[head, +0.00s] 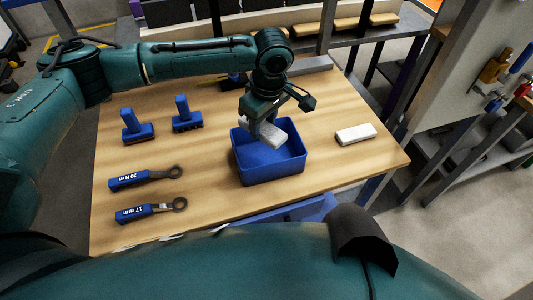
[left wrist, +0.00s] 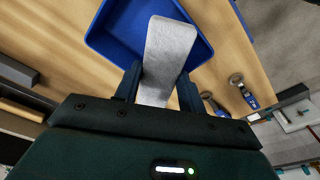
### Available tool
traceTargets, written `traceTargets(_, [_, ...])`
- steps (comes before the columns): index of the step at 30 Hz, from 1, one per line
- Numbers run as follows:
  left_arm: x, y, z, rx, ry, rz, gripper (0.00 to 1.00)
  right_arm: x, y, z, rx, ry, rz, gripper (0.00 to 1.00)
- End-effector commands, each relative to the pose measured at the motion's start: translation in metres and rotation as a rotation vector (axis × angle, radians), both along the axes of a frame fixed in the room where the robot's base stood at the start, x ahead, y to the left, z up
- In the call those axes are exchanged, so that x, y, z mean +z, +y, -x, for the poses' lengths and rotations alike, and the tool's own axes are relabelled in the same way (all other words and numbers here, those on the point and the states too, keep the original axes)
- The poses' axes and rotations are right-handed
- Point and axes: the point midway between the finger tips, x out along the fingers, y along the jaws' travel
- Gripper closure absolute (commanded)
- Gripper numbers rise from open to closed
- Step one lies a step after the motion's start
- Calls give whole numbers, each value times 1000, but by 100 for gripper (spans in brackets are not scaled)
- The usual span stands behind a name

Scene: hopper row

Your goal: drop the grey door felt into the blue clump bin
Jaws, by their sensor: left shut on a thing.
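The grey door felt (head: 265,134) is a pale grey block held by my left gripper (head: 257,124) over the blue clump bin (head: 270,174). In the left wrist view the felt (left wrist: 165,55) sits between the two fingers of the left gripper (left wrist: 158,88), with its far end over the bin (left wrist: 112,32). The bin is an open blue box on the wooden table, and the part of its inside that shows looks empty. The felt hides part of the inside. My right gripper is not in view.
A white block (head: 356,134) lies on the table right of the bin. Two blue-handled brushes (head: 187,120) stand at the left, with two blue-handled ring wrenches (head: 146,177) in front of them. The table (head: 330,170) is clear between the bin and the white block.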

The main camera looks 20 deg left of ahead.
Motion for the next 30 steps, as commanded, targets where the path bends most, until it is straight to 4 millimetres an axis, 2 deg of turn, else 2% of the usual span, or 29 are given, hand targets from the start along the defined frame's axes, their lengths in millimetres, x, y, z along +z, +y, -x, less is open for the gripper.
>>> traceTargets(2, [1, 0, 0, 0, 0, 0, 82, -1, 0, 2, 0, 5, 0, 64])
traceTargets(3, [1, 0, 0, 0, 0, 0, 58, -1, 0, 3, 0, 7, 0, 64])
traceTargets(12, [1, 0, 0, 0, 0, 0, 35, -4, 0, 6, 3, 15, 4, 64])
traceTargets(19, [2, 0, 0, 0, 0, 0, 35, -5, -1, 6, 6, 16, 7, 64])
traceTargets(22, [9, -1, 0, 0, -2, 1, 35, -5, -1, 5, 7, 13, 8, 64])
traceTargets(26, [29, -4, 1, -1, -3, 3, 35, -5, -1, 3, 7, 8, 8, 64])
traceTargets(30, [61, -7, 3, -2, -4, 3, 35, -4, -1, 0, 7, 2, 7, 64])
